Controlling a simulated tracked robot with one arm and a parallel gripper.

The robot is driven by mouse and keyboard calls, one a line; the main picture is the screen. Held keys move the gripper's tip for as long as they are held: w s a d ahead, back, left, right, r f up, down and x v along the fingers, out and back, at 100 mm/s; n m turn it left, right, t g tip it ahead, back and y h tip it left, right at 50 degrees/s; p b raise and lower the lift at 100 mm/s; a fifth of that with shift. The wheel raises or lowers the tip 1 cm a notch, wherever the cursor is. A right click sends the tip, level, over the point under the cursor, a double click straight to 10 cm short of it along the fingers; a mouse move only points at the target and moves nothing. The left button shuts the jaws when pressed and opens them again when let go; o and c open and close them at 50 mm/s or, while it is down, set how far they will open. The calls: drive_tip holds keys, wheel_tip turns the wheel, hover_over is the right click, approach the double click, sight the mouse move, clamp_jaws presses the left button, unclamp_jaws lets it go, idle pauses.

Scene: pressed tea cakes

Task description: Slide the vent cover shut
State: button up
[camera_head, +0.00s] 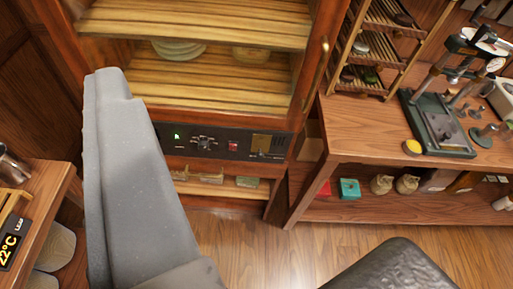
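A dark control panel (222,143) runs under the wooden cabinet's glazed opening. At its right end is a small brass-coloured plate (262,142), which looks like the vent cover. Dark slots seem to show at its right, but it is too small to tell how far it is open. A large grey part of my gripper (135,170) fills the left foreground and hides the panel's left end. It is apart from the plate, nearer to me. I cannot see a clear pair of fingertips, or anything held.
The panel also has a green display (177,135), a knob (204,143) and a red switch (232,145). A cabinet door handle (316,75) is above right. A bench (370,150) with a press (437,125) stands right. A dark rounded object (395,268) is at bottom right.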

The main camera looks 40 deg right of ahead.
drive_tip(key=w+d+f+m+b, duration=0.2)
drive_tip(key=w+d+f, duration=0.2)
drive_tip(key=w+f, duration=1)
drive_tip(key=m+h+b, duration=0.5)
drive_tip(key=m+h, duration=0.2)
drive_tip(key=h, duration=0.2)
approach(260, 157)
drive_tip(key=b+x, duration=0.2)
drive_tip(key=x, duration=0.5)
drive_tip(key=shift+w+d, duration=0.1)
drive_tip(key=shift+w, duration=0.15)
drive_tip(key=shift+b+x, duration=0.4)
drive_tip(key=shift+x, duration=0.4)
clamp_jaws()
